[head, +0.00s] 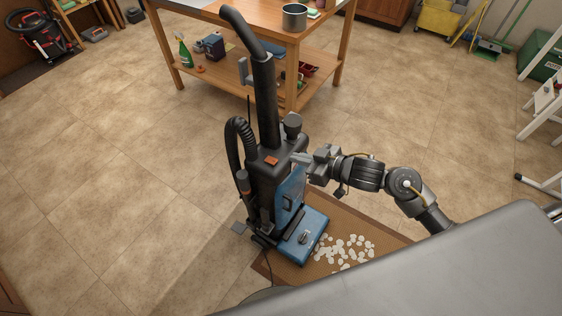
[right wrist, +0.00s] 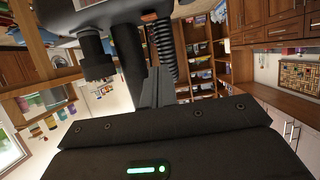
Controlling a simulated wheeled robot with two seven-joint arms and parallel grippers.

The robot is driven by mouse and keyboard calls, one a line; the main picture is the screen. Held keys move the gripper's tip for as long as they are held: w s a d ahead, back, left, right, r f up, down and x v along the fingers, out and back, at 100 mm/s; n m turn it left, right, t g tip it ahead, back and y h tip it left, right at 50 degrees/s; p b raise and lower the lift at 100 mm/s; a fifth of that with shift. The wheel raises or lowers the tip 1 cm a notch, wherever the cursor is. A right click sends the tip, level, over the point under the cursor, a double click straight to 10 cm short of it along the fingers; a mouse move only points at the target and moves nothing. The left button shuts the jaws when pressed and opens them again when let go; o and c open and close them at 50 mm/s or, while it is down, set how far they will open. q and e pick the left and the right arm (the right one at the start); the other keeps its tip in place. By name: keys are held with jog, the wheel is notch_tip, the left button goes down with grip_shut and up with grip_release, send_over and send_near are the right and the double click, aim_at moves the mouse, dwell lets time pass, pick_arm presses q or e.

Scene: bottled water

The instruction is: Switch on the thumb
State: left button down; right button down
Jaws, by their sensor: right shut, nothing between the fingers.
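An upright vacuum cleaner (head: 288,190), black with a blue front, stands on a brown mat. An orange-red rocker switch (head: 271,160) sits on top of its body, below the tall handle. The switch also shows at the top of the right wrist view (right wrist: 149,17). My right gripper (head: 295,157) is shut and empty, just right of the switch, its fingertips pointing toward it. In the right wrist view the closed fingers (right wrist: 152,88) point at the vacuum's top. I cannot tell whether they touch it. No thumb shows. My left gripper is not in view.
White scraps (head: 345,248) lie on the mat (head: 385,235). A wooden workbench (head: 292,75) with a metal pot (head: 294,17) stands behind the vacuum. A ribbed hose (head: 236,140) hangs at the vacuum's left. The tiled floor at left is clear.

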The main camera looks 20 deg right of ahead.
send_over(281, 169)
jog(key=f, duration=0.2)
jog(key=shift+w+a+f, duration=0.1)
jog(key=shift+w+f, duration=0.1)
jog(key=shift+f, duration=0.2)
notch_tip(281, 169, down, 2)
jog(key=shift+f, duration=0.25)
jog(key=shift+s+f, duration=0.15)
jog(key=shift+f, duration=0.6)
